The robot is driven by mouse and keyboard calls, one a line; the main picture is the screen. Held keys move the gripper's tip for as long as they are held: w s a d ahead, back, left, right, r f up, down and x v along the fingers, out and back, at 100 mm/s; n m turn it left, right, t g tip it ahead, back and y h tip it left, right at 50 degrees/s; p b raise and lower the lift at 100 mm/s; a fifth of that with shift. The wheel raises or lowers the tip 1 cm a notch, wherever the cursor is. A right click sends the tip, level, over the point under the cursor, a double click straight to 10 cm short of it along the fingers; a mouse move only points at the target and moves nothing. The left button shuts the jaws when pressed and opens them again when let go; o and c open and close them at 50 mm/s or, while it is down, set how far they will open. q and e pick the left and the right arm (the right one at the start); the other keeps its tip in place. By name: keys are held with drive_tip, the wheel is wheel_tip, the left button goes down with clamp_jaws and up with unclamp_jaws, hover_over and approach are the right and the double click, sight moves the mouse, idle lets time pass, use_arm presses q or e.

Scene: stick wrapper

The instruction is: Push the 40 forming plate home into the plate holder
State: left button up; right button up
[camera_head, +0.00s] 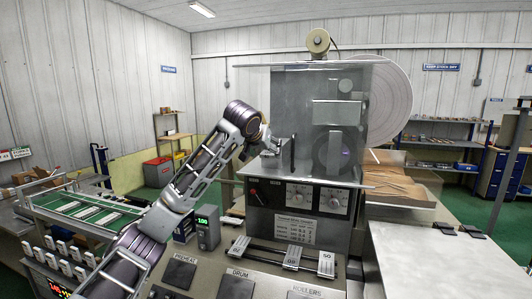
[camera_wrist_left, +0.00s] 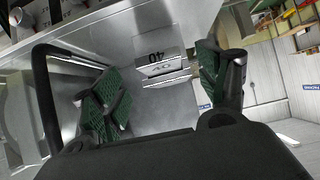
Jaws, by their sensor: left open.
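The forming plate marked 40 (camera_wrist_left: 160,68) shows in the left wrist view as a pale metal piece with its number upside down. It is at the plate holder (camera_wrist_left: 152,55), whose edge also carries a 40. I cannot tell how deep the plate sits. My left gripper (camera_wrist_left: 165,88) is open, with its green-padded fingers apart on either side of the plate's line and nothing clearly between them. In the head view my left gripper (camera_head: 272,146) is at the left front of the machine; the plate and holder are hidden or too small there.
The grey wrapping machine (camera_head: 315,110) with a clear cover stands ahead. Below it are a knob panel (camera_head: 303,198) and a rack (camera_head: 283,255) with number-marked blocks.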

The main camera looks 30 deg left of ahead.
use_arm(q)
drive_tip(key=v, duration=1)
drive_tip(key=shift+f, duration=0.1)
idle(0.8)
